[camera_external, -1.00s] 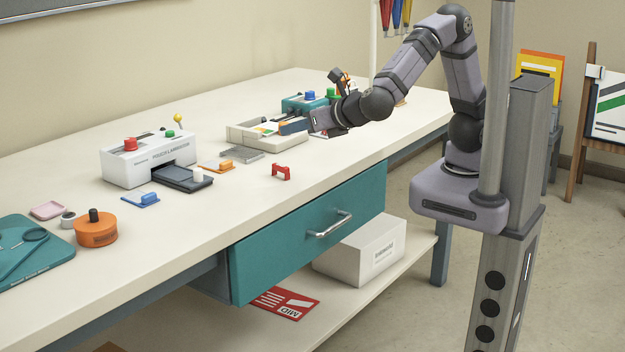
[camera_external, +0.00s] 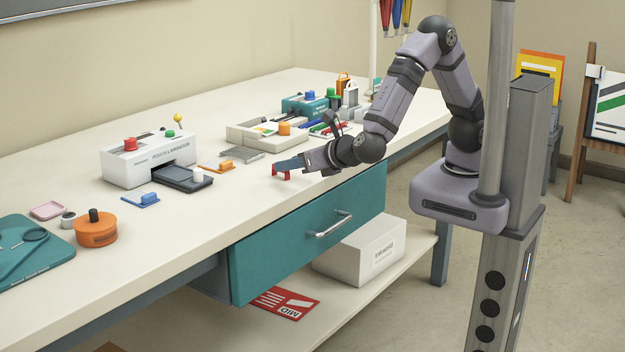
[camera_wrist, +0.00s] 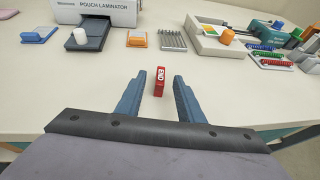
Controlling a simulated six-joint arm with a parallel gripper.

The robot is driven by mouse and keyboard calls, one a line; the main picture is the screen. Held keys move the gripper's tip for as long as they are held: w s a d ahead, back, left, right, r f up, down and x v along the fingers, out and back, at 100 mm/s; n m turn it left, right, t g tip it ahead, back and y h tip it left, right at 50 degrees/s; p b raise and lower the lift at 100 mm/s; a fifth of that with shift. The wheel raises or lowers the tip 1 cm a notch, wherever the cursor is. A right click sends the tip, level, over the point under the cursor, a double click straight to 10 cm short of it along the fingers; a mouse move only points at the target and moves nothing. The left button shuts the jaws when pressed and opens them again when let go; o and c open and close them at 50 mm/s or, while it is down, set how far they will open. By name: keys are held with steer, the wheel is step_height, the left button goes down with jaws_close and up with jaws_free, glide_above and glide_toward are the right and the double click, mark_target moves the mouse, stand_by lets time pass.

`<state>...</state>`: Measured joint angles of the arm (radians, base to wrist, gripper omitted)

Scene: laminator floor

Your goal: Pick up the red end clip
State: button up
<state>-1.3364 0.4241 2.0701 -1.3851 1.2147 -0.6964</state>
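The red end clip (camera_wrist: 160,77) stands on the table near the front edge, marked "END" in white. In the external view the clip (camera_external: 276,171) is partly hidden by my gripper (camera_external: 284,165), which reaches to it from the right. In the wrist view my gripper (camera_wrist: 160,98) is open, with its two blue-grey fingers apart on either side of the clip's line. The clip lies between and slightly beyond the fingertips, with gaps showing on both sides.
The pouch laminator (camera_external: 148,158) stands to the left. An orange clip on a card (camera_external: 220,165) and a metal comb-like piece (camera_external: 242,154) lie behind the red clip. A beige tray (camera_external: 262,134) is farther back. The teal drawer (camera_external: 308,232) is below the table edge.

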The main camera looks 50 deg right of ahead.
steer(key=shift+x, duration=2.6)
steer(key=shift+s+d+f, duration=0.1)
steer(key=shift+f, duration=0.05)
steer(key=shift+c, duration=0.6)
jaws_close()
